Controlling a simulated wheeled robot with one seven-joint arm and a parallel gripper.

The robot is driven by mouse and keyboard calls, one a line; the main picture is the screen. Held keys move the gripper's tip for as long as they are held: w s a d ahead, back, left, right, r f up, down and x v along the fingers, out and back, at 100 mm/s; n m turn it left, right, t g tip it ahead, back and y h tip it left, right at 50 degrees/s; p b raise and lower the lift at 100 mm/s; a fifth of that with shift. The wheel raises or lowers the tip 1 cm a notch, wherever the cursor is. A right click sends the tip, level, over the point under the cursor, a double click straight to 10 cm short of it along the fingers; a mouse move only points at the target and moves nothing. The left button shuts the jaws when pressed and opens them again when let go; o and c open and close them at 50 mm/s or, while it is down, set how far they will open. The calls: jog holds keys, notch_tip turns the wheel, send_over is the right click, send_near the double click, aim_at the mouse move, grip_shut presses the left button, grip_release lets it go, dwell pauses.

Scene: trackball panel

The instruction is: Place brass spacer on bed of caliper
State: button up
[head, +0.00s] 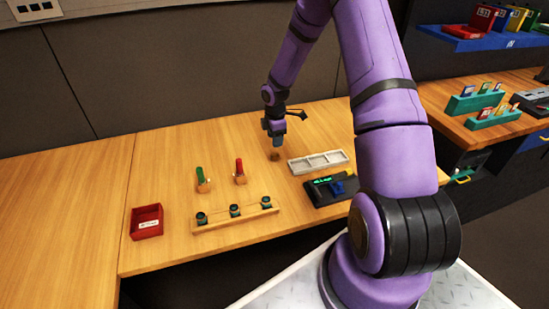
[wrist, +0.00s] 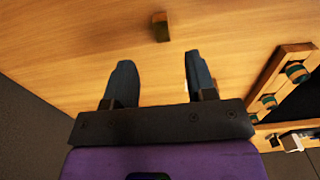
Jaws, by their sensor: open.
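A small brown block (head: 275,156), which appears to be the brass spacer, stands on the wooden table below my gripper (head: 277,141). In the wrist view the block (wrist: 160,27) is beyond the fingertips, roughly in line with the gap between them. My gripper (wrist: 159,68) is open with nothing between its fingers, and it is apart from the block. The caliper (head: 330,187) is a dark device with a green display and a blue part. It lies to the right of and nearer than the block, partly hidden by my arm.
A pale compartment tray (head: 318,162) lies right of the block, behind the caliper. A wooden rack (head: 237,217) with three dark teal rings, a red box (head: 147,222), and green-handled (head: 201,178) and red-handled (head: 239,170) tools are to the left. Table around the block is clear.

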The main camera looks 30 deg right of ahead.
aim_at(275, 154)
notch_tip(275, 154, down, 8)
jog(key=shift+a+f, duration=0.1)
grip_shut()
dwell(0.5)
